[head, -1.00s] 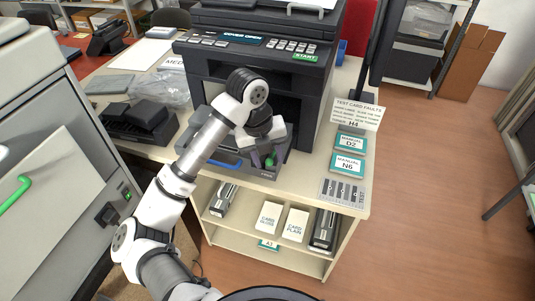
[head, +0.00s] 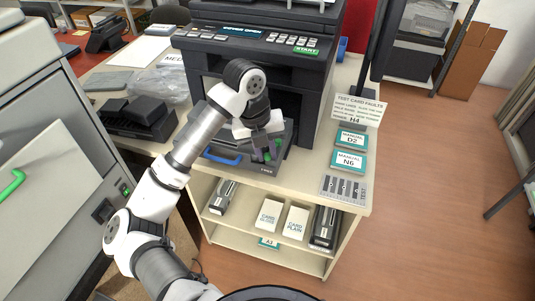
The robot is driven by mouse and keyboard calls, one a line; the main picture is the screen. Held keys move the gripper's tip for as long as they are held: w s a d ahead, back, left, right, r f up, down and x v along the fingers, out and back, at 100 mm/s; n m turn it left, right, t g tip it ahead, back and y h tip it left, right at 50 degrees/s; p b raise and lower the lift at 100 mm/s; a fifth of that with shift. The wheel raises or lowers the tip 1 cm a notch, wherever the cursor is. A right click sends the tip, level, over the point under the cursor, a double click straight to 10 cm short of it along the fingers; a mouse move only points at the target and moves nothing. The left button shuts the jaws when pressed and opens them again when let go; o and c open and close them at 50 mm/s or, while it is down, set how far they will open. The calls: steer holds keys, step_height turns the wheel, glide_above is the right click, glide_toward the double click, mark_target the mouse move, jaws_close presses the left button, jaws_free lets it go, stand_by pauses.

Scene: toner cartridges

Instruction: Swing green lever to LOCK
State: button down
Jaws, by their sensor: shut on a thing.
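The black printer (head: 255,62) stands on the cream table with its front open and its display reading COVER OPEN. A grey tray or drawer unit (head: 240,172) sticks out of its lower front, with a blue handle (head: 222,157) at its left. My gripper (head: 268,153) is over the right part of this unit, pointing down, and is shut on the small green lever (head: 267,155). Only part of the lever shows between and beside the fingers. The LOCK mark cannot be read.
A black tray (head: 138,122) is at the left. The shelf below holds white card boxes (head: 270,214) and dark cartridges (head: 325,228).

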steer(key=m+b, duration=0.1)
steer(key=w+a+m+b, duration=0.1)
steer(key=b, duration=0.1)
steer(key=shift+a+f+b, duration=0.1)
steer(key=shift+f+b, duration=0.2)
steer(key=shift+f, duration=0.05)
steer(key=shift+w+a+m+g+b, duration=0.3)
steer(key=shift+w+m+g+b, duration=0.1)
steer(key=shift+m+b, duration=0.6)
steer(key=m+b, duration=0.1)
steer(key=w+m+b, duration=0.1)
steer(key=m, duration=0.1)
steer(key=w+a+m+b, duration=0.1)
steer(key=shift+r+m+g, duration=0.25)
steer(key=shift+m+g, duration=0.05)
steer(key=shift+g, duration=0.1)
steer(key=w+m, duration=0.1)
steer(key=m, duration=0.1)
steer(key=w+m+y, duration=0.1)
steer(key=m, duration=0.1)
steer(key=shift+w+r+g, duration=0.1)
steer(key=shift+r+g, duration=0.05)
steer(key=shift+g, duration=0.15)
steer(key=shift+w+d+m+y, duration=0.15)
steer(key=shift+w+m, duration=0.25)
steer(key=shift+m, duration=0.4)
steer(key=shift+w+m+y, duration=0.15)
steer(key=shift+w+m, duration=0.2)
steer(key=shift+m, duration=0.45)
